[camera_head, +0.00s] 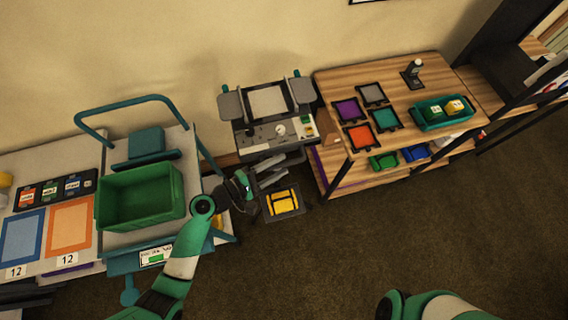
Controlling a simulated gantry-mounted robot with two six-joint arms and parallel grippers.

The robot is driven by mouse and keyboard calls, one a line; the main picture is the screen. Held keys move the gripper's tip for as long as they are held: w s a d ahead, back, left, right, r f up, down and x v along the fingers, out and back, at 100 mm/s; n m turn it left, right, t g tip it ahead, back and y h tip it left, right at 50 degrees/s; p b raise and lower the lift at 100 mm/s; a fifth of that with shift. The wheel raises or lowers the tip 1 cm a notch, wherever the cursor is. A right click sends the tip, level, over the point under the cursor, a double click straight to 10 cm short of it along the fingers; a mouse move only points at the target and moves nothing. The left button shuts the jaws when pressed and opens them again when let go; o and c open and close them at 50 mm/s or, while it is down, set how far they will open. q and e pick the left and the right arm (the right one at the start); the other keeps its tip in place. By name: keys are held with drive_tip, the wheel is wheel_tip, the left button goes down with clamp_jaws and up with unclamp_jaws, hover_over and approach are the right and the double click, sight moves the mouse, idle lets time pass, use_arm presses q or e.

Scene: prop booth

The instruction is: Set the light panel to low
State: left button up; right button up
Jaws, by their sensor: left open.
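The light panel (268,101) is a pale rectangle with grey flaps at its left and right, standing against the wall in the middle of the head view. Below it is a grey control console (262,134) with a round white knob (280,129) and small green and pale parts at its right. The knob's setting is too small to read. My left gripper (264,174) is open, in front of and below the console, apart from the knob. It looks empty. My right arm enters at the bottom right; its gripper is out of view.
A cart with a green bin (140,196) and a teal rail stands left, close to my left arm. A yellow-topped case (283,202) is below the console. A wooden shelf (341,88) with coloured squares and a teal tray (418,122) stands right. The floor in front is clear.

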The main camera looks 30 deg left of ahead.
use_arm(q)
drive_tip(key=shift+x, duration=1.1)
drive_tip(key=shift+f, duration=0.1)
clamp_jaws()
idle(0.5)
